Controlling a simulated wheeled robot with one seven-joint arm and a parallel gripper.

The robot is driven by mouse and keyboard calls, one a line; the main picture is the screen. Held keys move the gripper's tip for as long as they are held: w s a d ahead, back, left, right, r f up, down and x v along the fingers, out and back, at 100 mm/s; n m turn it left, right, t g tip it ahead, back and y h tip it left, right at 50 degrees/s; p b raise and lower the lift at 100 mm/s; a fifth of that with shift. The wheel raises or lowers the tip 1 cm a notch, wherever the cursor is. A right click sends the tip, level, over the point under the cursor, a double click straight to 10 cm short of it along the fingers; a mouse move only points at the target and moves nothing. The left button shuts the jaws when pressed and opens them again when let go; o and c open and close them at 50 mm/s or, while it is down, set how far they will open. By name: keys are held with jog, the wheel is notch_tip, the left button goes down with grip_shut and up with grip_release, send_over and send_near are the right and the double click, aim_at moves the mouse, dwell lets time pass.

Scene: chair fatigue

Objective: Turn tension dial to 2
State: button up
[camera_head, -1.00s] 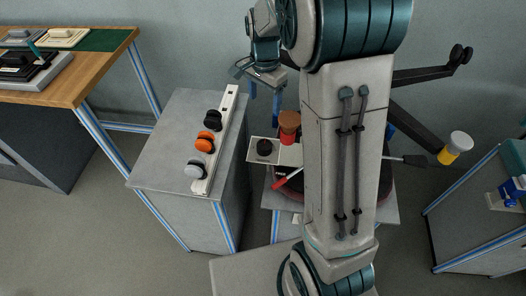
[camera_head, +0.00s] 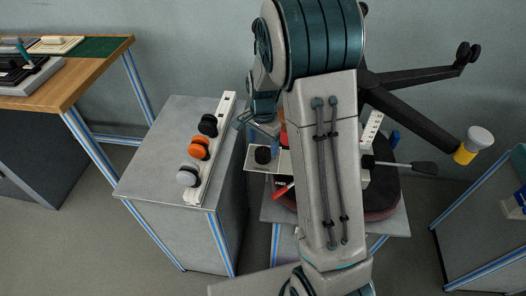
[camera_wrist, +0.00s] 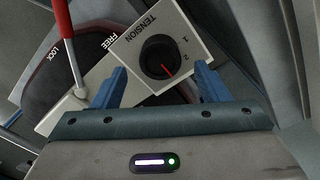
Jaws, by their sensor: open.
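The tension dial (camera_wrist: 159,58) is a round black knob with a red pointer line on a white plate (camera_wrist: 196,31) printed TENSION, with marks 1 and 2. In the wrist view its red line points towards the side of the 2. The black dial (camera_head: 263,155) also shows in the head view, left of my arm. My gripper (camera_wrist: 160,86) is open, its blue fingers apart on either side below the dial in the wrist view. I cannot tell whether they touch it.
A lever with a red grip (camera_wrist: 62,18) stands beside the dial, by the FREE and LOCK labels. In the head view, a grey cabinet (camera_head: 160,150) carries a white strip with black, orange and grey knobs. Black chair legs (camera_head: 415,120) extend behind my arm.

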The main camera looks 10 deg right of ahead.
aim_at(263, 151)
jog(key=shift+f, duration=2)
jog(key=c, duration=1)
jog(key=n, duration=0.3)
jog(key=shift+n+b, duration=0.4)
jog(key=shift+r+n, duration=0.1)
jog(key=shift+n, duration=1.8)
